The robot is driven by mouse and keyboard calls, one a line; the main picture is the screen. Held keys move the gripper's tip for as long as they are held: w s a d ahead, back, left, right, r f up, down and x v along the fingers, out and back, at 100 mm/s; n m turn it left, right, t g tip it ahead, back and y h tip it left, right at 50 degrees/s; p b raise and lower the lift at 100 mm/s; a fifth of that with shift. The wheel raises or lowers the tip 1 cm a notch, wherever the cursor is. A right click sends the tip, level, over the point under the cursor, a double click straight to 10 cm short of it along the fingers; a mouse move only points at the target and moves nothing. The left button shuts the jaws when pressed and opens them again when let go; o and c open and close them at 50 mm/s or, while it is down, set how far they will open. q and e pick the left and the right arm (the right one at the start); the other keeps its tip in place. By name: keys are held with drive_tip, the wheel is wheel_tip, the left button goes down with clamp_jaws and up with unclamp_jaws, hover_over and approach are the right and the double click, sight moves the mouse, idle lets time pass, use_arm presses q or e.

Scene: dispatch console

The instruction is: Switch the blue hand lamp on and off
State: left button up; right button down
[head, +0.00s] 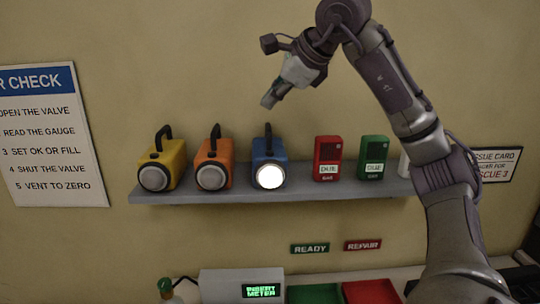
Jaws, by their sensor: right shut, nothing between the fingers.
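The blue hand lamp (268,160) stands upright on the grey wall shelf (320,190), third from the left, with a black handle on top. Its round front glows bright white. My right gripper (268,101) is above the lamp's handle, apart from it in the picture, with its fingers shut and empty. An orange lamp (213,164) and a yellow lamp (163,165) stand to its left with grey, unlit fronts. My left gripper is not in view.
A red gas meter (327,158) and a green one (373,158) stand right of the blue lamp. A white item beside them is partly hidden by my right arm. Below are a display box (225,287), a green tray (313,294) and a red tray (370,291).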

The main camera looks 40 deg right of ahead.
sight(271, 153)
wheel_tip(271, 153, down, 7)
drive_tip(key=b, duration=0.6)
drive_tip(key=shift+f, duration=0.5)
idle(0.7)
drive_tip(key=shift+f+b, duration=0.4)
drive_tip(key=shift+b, duration=0.05)
drive_tip(key=shift+f+b, duration=0.3)
drive_tip(key=shift+f, duration=0.1)
idle(0.4)
drive_tip(key=shift+r, duration=0.1)
drive_tip(key=shift+r+p, duration=0.75)
drive_tip(key=shift+p, duration=0.2)
